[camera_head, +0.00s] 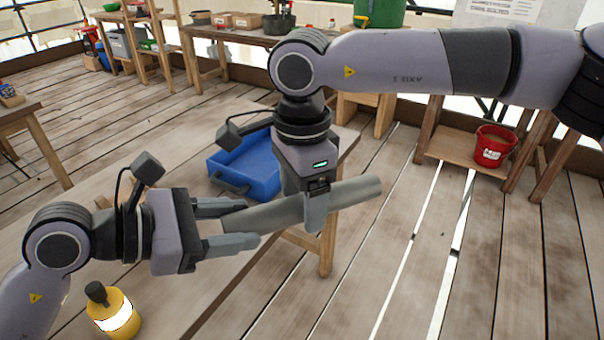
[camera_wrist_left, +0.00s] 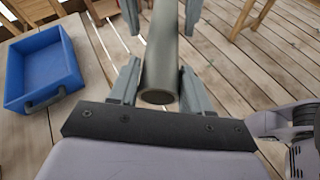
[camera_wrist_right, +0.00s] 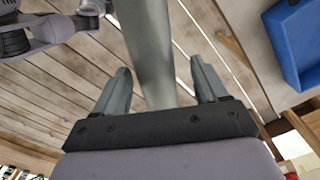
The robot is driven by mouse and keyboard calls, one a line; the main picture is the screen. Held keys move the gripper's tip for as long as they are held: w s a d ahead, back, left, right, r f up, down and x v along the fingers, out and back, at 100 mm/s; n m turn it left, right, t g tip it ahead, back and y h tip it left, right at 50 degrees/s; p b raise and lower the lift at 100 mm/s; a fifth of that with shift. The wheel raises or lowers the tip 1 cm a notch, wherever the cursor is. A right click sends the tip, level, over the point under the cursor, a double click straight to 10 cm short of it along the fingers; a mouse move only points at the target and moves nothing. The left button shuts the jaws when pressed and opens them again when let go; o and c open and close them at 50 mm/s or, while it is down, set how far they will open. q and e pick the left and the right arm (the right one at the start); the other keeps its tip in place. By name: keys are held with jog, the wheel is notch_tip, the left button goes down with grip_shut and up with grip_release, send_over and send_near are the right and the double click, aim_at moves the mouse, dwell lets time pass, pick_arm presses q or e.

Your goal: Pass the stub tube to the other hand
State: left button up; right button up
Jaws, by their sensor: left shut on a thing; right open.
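The stub tube (camera_head: 345,195) is a plain grey-green cylinder held in the air, tilted slightly up to the right. My left gripper (camera_head: 243,224) is shut on its left end, with the fingers lying along it; the tube's round end shows between them in the left wrist view (camera_wrist_left: 158,97). My right gripper (camera_head: 314,212) comes down from above around the tube's middle. In the right wrist view the tube (camera_wrist_right: 150,50) passes between its open fingers, with gaps on both sides. The right gripper's far finger is mostly hidden in the head view.
A blue bin (camera_head: 262,178) sits on the wooden table (camera_head: 190,290) just behind the grippers. A yellow bottle (camera_head: 115,318) stands near the left arm. A red bucket (camera_head: 493,147) is on a low shelf at right. The floor to the right is clear.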

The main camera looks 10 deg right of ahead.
pick_arm(q)
jog(key=shift+r, duration=0.1)
pick_arm(e)
jog(key=shift+f, duration=0.2)
jog(key=c, duration=1.3)
pick_arm(q)
jog(key=o, duration=1.3)
pick_arm(e)
jog(key=shift+c, duration=0.3)
pick_arm(q)
jog(key=shift+o, duration=0.2)
